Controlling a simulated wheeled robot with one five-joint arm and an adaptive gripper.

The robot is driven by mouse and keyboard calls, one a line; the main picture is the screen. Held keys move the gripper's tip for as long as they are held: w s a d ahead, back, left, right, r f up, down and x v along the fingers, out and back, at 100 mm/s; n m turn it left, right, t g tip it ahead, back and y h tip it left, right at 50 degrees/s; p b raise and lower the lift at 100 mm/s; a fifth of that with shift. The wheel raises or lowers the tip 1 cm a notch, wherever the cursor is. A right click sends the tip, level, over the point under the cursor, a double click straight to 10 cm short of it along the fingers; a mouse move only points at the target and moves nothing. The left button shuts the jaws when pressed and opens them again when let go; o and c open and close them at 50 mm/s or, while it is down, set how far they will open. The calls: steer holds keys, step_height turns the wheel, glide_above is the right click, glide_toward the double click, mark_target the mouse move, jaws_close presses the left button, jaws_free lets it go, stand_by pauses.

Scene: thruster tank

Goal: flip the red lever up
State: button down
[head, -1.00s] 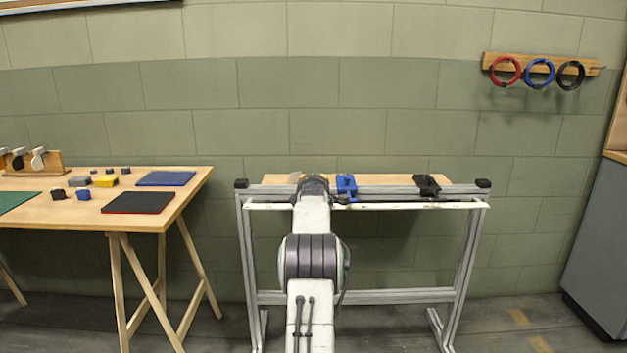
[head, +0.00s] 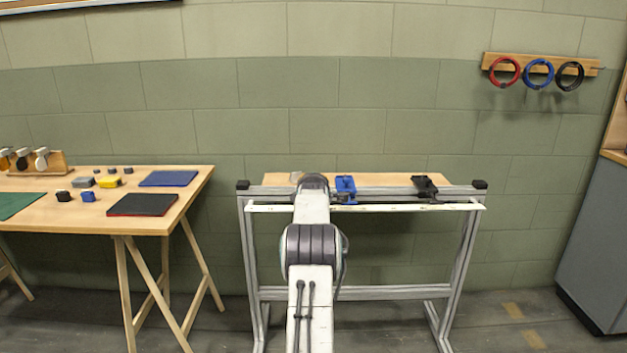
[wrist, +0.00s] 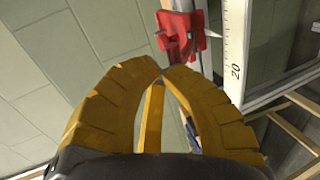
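The red lever unit (wrist: 180,32) is at the top of the wrist view, on the rail just past my fingertips. Its handle seems to point down toward the tips. In the head view my arm hides it. My gripper (wrist: 162,73) has yellow fingers whose tips come together just below the red unit, with nothing seen between them. I cannot tell whether the tips touch the lever.
A blue lever unit (head: 346,188) and a black one (head: 425,186) sit on the metal frame (head: 465,190) to the right of my arm. A white ruler strip (wrist: 236,50) runs along the rail. A wooden table (head: 60,212) stands left.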

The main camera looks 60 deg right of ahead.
steer(key=shift+w+d+r+g+y+p, duration=0.5)
steer(key=shift+y+p, duration=0.4)
steer(key=shift+p, duration=3.7)
steer(key=shift+w+d+r+p, duration=0.2)
steer(key=shift+d+p, duration=0.3)
steer(key=shift+p, duration=0.55)
steer(key=shift+r, duration=0.35)
steer(key=shift+r+p, duration=0.6)
steer(key=shift+p, duration=0.05)
steer(key=shift+s+a+r, duration=0.15)
steer(key=shift+a, duration=0.1)
steer(key=b+v, duration=0.2)
steer(key=v, duration=1.1)
steer(key=shift+r+b, duration=0.2)
steer(key=shift+b, duration=0.1)
